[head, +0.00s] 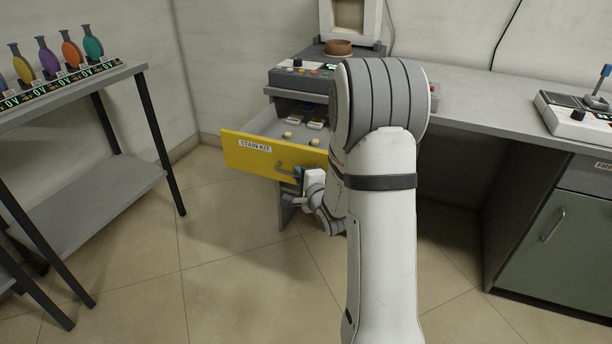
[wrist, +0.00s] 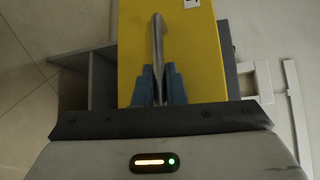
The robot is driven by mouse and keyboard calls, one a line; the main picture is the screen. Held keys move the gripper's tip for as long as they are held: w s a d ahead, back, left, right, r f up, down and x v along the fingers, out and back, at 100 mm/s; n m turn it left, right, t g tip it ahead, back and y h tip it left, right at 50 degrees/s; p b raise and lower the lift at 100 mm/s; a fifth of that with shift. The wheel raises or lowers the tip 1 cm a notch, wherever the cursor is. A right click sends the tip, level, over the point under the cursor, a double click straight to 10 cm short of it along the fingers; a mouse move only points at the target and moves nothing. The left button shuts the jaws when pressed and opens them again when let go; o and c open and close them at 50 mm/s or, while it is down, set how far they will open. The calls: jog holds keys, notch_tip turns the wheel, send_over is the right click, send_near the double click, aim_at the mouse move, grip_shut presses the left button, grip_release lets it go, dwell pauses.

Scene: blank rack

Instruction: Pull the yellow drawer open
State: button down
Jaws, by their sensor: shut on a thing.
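The yellow drawer (head: 245,154), labelled "STAIN KIT", stands pulled out from the bench, and its grey inside shows with several small items in it. Its front also fills the middle of the wrist view (wrist: 200,60). A grey bar handle (wrist: 158,40) runs along the yellow front. My gripper (wrist: 158,88) is shut on the handle, with one blue-grey finger on each side. In the head view my gripper (head: 300,174) is at the handle, right of the label. My arm hides the drawer's right end.
A grey shelf stand (head: 70,95) with several coloured flasks is on the left. The bench top (head: 480,110) runs right, with a device (head: 580,118) on it and a green cabinet door (head: 545,235) below. The tiled floor in front of the drawer is clear.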

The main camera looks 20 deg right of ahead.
jog(key=shift+d, duration=0.15)
jog(key=c, duration=1.8)
grip_release()
jog(key=shift+d, duration=0.15)
jog(key=shift+o, duration=0.2)
jog(key=shift+s, duration=0.15)
jog(key=s+r+p, duration=0.1)
jog(key=s, duration=0.6)
jog(key=shift+s+d, duration=0.15)
jog(key=shift+s, duration=0.1)
